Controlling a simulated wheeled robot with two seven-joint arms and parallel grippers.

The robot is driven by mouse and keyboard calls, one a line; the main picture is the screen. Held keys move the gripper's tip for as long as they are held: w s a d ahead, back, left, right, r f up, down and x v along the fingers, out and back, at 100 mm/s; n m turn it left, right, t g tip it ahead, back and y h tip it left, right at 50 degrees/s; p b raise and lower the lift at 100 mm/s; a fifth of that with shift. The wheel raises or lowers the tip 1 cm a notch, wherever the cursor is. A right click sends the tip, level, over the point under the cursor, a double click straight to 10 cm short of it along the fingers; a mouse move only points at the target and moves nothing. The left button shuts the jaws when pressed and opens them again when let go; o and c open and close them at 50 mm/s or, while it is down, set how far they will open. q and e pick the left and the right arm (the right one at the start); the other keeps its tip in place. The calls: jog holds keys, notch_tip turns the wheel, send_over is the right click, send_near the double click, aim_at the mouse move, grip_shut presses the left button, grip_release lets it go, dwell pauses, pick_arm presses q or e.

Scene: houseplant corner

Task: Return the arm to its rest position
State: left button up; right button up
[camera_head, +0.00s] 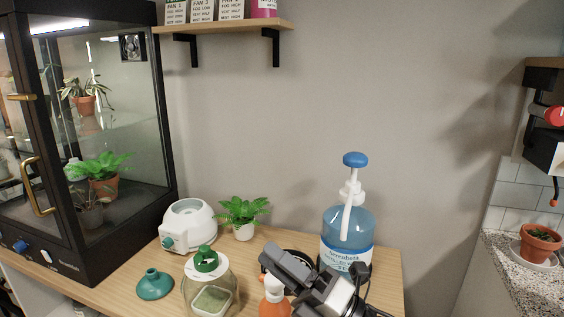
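My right gripper (275,259) comes in from the bottom right, dark grey, over the front right of the wooden table (388,268). Its fingers point to the left, between the jug and the orange spray bottle (273,306). The bottle's white head is just below the fingers. I cannot tell whether they touch or how far apart the fingers are. My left gripper is out of view.
A blue pump jug (347,226) stands behind my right arm. A glass jar (209,287), teal funnel (155,284), white device (187,224) and small potted plant (243,213) stand left.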

jog(key=d+f+m+t+h, duration=0.65)
jog(key=f+m+h, duration=0.35)
jog(key=m, duration=0.7)
jog(key=s+d+f+m+g+h, duration=0.3)
jog(key=s+d+f+m+h, duration=0.1)
jog(key=s+f+m, duration=0.4)
jog(key=s+d+f+m+g+h, duration=0.4)
jog(key=s+f+m, duration=0.3)
jog(key=f, duration=0.5)
jog(key=shift+s+d+m, duration=0.2)
jog(key=shift+s+m, duration=0.2)
jog(key=shift+s, duration=0.25)
